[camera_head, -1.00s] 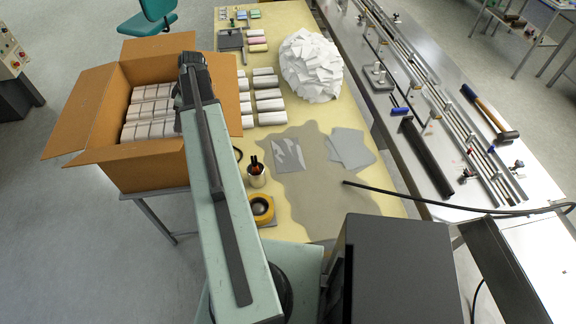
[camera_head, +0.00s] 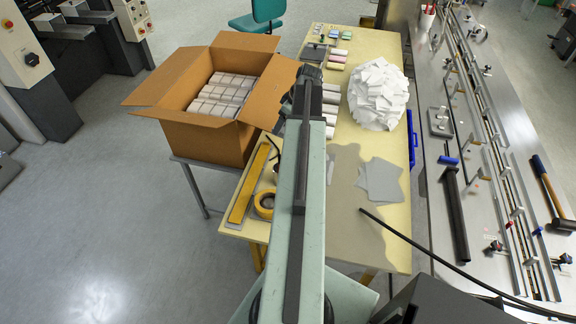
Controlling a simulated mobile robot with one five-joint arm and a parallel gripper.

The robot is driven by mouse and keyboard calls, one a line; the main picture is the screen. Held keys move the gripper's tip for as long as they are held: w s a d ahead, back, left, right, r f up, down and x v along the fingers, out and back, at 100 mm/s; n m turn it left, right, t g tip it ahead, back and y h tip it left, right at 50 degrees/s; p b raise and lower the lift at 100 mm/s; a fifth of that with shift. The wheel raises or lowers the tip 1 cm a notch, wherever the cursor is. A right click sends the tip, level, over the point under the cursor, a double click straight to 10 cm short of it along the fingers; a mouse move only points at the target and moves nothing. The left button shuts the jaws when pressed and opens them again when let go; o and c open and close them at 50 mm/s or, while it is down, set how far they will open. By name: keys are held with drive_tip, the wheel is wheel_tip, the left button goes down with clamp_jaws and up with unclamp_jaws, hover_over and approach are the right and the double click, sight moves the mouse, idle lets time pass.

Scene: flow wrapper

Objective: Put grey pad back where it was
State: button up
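My gripper (camera_head: 307,76) is at the far end of my green-grey arm, seen from behind above the table. Its fingers are hidden, so I cannot tell whether it is open or holds anything. Flat grey sheets (camera_head: 383,182) lie overlapping on the yellow table, right of my arm. They may be grey pads, but I cannot tell which one is meant. A dark grey flat piece (camera_head: 313,53) lies at the far left of the table.
An open carton (camera_head: 185,125) of wrapped packs stands left of my arm. A white paper heap (camera_head: 378,95), yellow tape roll (camera_head: 264,203) and yellow strip (camera_head: 248,185) are on the table (camera_head: 365,245). A black cable (camera_head: 425,250) crosses the front. A metal machine bed (camera_head: 436,190) runs along the right.

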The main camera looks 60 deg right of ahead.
drive_tip(key=s+d+f+n+b, duration=0.1)
drive_tip(key=s+d+f+b, duration=0.1)
drive_tip(key=s+f+b, duration=0.3)
drive_tip(key=s+d+f+n+b, duration=0.1)
drive_tip(key=s+d+f+b, duration=0.1)
drive_tip(key=s+f+b, duration=0.3)
drive_tip(key=s+d+f+n+y+b, duration=0.1)
drive_tip(key=s+d+f+b, duration=0.2)
drive_tip(key=s+f+b, duration=0.3)
drive_tip(key=shift+s+f, duration=0.35)
drive_tip(key=shift+s, duration=0.65)
drive_tip(key=w+a, duration=0.1)
drive_tip(key=w, duration=0.4)
drive_tip(key=w+a, duration=0.2)
drive_tip(key=w, duration=0.3)
drive_tip(key=w+a, duration=0.2)
drive_tip(key=w, duration=0.4)
drive_tip(key=shift+w+r, duration=0.1)
drive_tip(key=shift+w+a, duration=0.1)
drive_tip(key=shift+w, duration=0.4)
wheel_tip(320, 180, down, 4)
drive_tip(key=b, duration=0.4)
drive_tip(key=shift+r, duration=0.25)
drive_tip(key=shift+f, duration=0.25)
drive_tip(key=o, duration=0.9)
drive_tip(key=shift+r, duration=0.1)
